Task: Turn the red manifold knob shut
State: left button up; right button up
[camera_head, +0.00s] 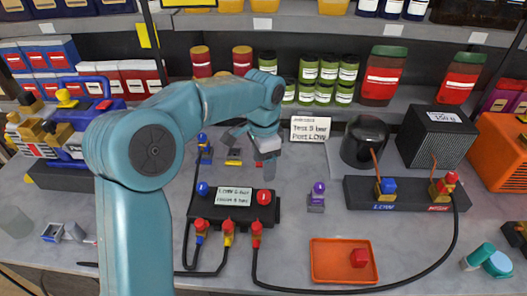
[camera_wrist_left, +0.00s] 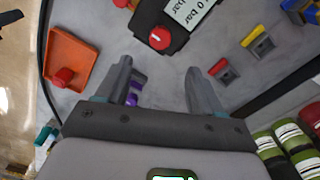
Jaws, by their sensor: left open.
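The black manifold (camera_head: 236,212) sits mid-bench with a white label, a blue knob (camera_head: 202,188) on its left and the red manifold knob (camera_head: 264,197) on its right. The red knob also shows in the left wrist view (camera_wrist_left: 159,38), beyond the fingertips and roughly between them. My left gripper (camera_head: 254,152) is above and behind the manifold in the head view, apart from the red knob. In the wrist view its fingers (camera_wrist_left: 157,72) are spread, with nothing between them. My right gripper is not in view.
A purple-capped fitting (camera_head: 317,198) stands right of the manifold. An orange tray (camera_head: 328,270) holds a red piece (camera_head: 359,258). A black block (camera_head: 410,206) carries blue and red valves. Black hoses run along the front. Jars (camera_head: 318,78) line the back shelf.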

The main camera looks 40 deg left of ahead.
pick_arm(q)
jog(key=shift+r, duration=2.1)
